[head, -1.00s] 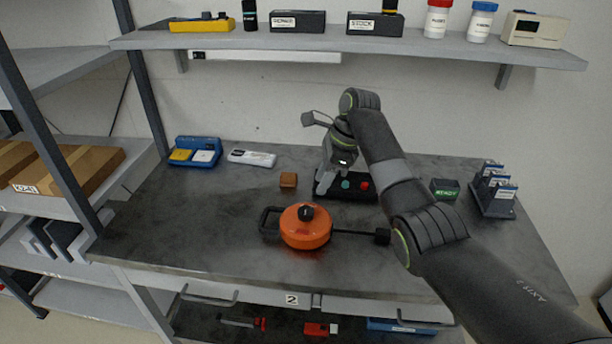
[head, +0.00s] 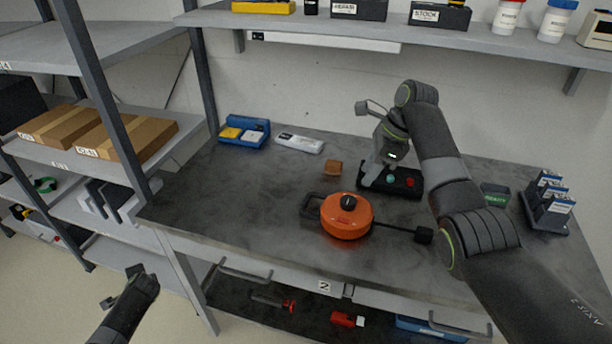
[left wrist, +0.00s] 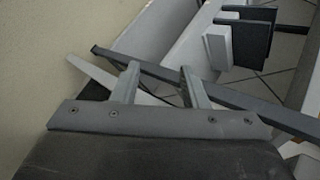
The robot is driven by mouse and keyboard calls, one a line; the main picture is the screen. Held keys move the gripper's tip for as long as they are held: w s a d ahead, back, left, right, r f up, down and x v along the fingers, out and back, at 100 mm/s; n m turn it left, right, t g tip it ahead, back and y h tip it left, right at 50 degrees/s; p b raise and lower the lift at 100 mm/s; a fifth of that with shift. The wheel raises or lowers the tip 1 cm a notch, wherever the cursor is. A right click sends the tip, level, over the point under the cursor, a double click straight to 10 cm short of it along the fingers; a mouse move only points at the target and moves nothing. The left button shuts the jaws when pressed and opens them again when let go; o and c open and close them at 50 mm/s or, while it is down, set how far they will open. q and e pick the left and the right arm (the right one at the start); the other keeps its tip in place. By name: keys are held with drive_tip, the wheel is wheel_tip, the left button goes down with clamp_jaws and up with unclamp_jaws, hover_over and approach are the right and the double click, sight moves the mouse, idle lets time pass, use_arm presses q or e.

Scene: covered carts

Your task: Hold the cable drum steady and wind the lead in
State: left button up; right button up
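The orange cable drum (head: 346,216) sits on the grey bench, with a black knob on top and a black loop handle at its left. Its black lead stretches right across the bench to a black plug (head: 424,235). My right gripper (head: 374,176) points down behind the drum, apart from it, beside a black box with coloured buttons (head: 406,188); its fingers are too unclear to judge. My left gripper (head: 121,287) is low at the left, off the bench and far from the drum. In the left wrist view its two fingers (left wrist: 160,88) stand apart with nothing between them.
A small brown block (head: 333,168) lies behind the drum. A blue tray (head: 243,132) and a white device (head: 299,143) lie at the back left. A green box (head: 495,194) and upright holders (head: 549,205) stand at the right. A rack with cartons (head: 128,137) borders the bench's left.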

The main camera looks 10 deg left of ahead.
use_arm(q)
drive_tip(key=w+a+r+m+t+y, duration=0.15)
drive_tip(key=w+r, duration=0.25)
drive_tip(key=r, duration=0.4)
drive_tip(key=w+a+r+y, duration=0.1)
drive_tip(key=w+a+r, duration=0.2)
drive_tip(key=r, duration=0.4)
drive_tip(key=w+a+r+m+y, duration=0.1)
drive_tip(key=w+a+r+y, duration=0.2)
drive_tip(key=r, duration=0.5)
wheel_tip(320, 180, up, 13)
drive_tip(key=n+g+h, duration=0.2)
drive_tip(key=n+h, duration=0.8)
drive_tip(key=h, duration=0.2)
hover_over(304, 205)
drive_tip(key=s+d, duration=0.2)
drive_tip(key=s, duration=0.5)
drive_tip(key=x, duration=1.6)
drive_tip(key=shift+w+a+f, duration=0.1)
drive_tip(key=shift+w+a, duration=0.1)
